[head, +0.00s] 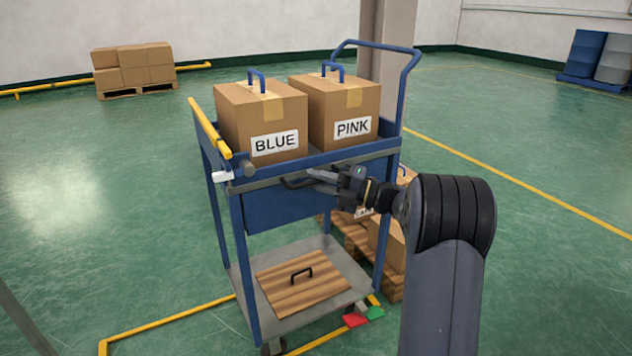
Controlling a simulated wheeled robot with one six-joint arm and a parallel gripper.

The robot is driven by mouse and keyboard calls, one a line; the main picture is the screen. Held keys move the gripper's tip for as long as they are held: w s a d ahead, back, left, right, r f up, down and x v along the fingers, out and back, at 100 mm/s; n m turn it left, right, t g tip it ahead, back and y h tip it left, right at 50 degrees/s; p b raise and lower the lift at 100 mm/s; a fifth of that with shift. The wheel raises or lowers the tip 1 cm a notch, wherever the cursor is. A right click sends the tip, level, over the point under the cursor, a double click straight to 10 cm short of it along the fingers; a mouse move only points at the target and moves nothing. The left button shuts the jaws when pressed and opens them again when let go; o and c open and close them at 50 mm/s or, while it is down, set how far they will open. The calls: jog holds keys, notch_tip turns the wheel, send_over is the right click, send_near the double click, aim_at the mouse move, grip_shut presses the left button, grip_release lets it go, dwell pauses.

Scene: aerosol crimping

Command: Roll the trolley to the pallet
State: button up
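A blue trolley (278,212) stands in front of me. Its upper tray carries two cardboard boxes, labelled BLUE (262,118) and PINK (336,108), each with a blue handle on top. A blue push handle (410,66) rises at the far right end. A dark handle (292,184) is on the trolley's near side. My gripper (318,180) is at that handle, fingers pointing left; whether they close on it is unclear. A wooden pallet (356,236) with boxes is behind the trolley to the right, partly hidden by it and my arm. Another pallet (138,90) with boxes stands far left.
A striped wooden board (302,282) with a black handle lies on the trolley's lower shelf (322,246). Red (355,320) and green (374,313) pedals are at its base. Yellow floor lines (170,318) run nearby. A pillar (388,60) and drums (584,52) are behind. The left floor is clear.

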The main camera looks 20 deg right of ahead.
jog(key=o, duration=0.3)
jog(key=p+v, duration=0.2)
jog(key=v, duration=0.8)
jog(key=shift+s+d, duration=0.25)
jog(key=shift+d, duration=0.05)
jog(key=shift+a+f, duration=0.1)
jog(key=b+x, duration=0.2)
jog(key=x, duration=0.8)
jog(key=shift+w+a, duration=0.2)
jog(key=shift+a, duration=0.5)
jog(key=shift+s+a, duration=0.2)
jog(key=shift+a, duration=0.25)
jog(key=shift+d, duration=0.1)
